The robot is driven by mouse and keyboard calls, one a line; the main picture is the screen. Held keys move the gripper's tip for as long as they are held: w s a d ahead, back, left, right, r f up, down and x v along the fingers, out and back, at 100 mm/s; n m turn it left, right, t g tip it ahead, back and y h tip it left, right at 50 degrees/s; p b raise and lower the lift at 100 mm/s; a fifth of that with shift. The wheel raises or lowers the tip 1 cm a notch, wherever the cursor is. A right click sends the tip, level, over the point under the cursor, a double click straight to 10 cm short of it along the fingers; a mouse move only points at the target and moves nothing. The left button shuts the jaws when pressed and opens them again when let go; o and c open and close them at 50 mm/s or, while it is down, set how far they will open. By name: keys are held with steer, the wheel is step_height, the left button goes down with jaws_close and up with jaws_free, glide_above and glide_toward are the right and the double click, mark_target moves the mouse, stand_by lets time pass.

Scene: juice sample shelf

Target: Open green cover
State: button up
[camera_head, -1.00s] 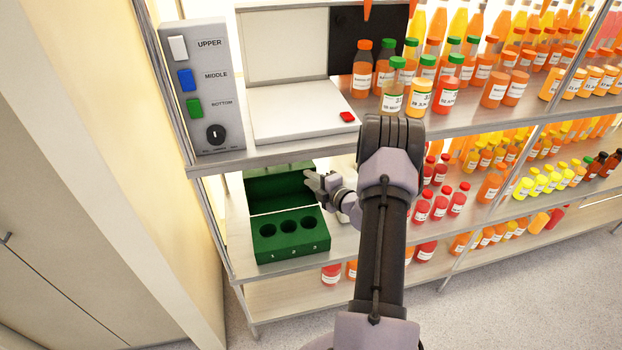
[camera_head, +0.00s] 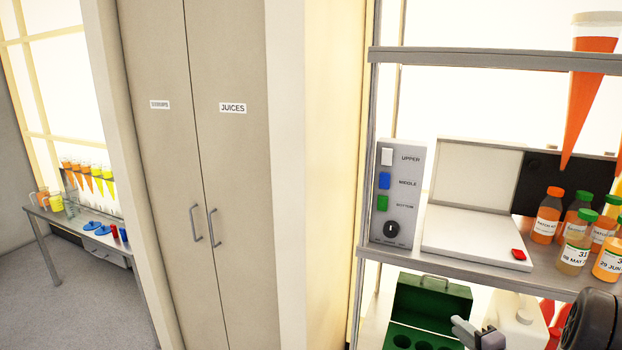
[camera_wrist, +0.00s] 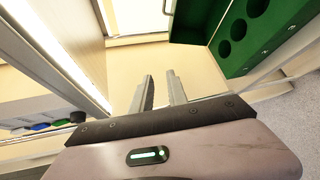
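The green box (camera_head: 398,334) stands on the shelf below the control panel, its front cut off by the picture's lower edge. Its green cover (camera_head: 432,303) stands raised at the back, with a handle on its top edge. In the wrist view the box's face with round holes (camera_wrist: 246,56) is at the upper right, and part of the green cover (camera_wrist: 196,18) is at the top. My gripper (camera_head: 458,328) is beside the cover's lower right. In the wrist view my gripper (camera_wrist: 160,80) has its two fingers apart with nothing between them.
A panel (camera_head: 397,226) with white, blue and green switches and a knob stands on the shelf above. Beside it are a white device (camera_head: 470,240) with a raised lid and several juice bottles (camera_head: 575,250). A white jug (camera_head: 518,320) stands behind my gripper. A tall cabinet (camera_head: 200,170) is at left.

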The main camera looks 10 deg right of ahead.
steer(key=a+r+n+g+y+b, duration=0.1)
steer(key=a+r+n+y, duration=0.2)
steer(key=a+r+n, duration=0.4)
steer(key=a+r+n+g+y, duration=0.2)
steer(key=a+n+y, duration=0.15)
steer(key=a, duration=0.55)
steer(key=s+a+r+n+g+b, duration=0.1)
steer(key=s+a+r+n+g, duration=0.15)
steer(key=a+n, duration=0.4)
steer(key=s+a+r+n+g, duration=0.2)
steer(key=s+a+r+n, duration=0.15)
steer(key=a+n, duration=0.3)
steer(key=s+a+n+g+h+b, duration=0.2)
steer(key=s+a+n+g, duration=0.1)
steer(key=s+a+n, duration=0.8)
steer(key=s+d+n+t+h, duration=0.1)
steer(key=s+d+n+h, duration=0.2)
steer(key=s+n, duration=0.8)
steer(key=shift+s+d+f+n+b, duration=0.15)
steer(key=shift+s+d+n+b, duration=0.15)
steer(key=shift+d+n+b, duration=0.35)
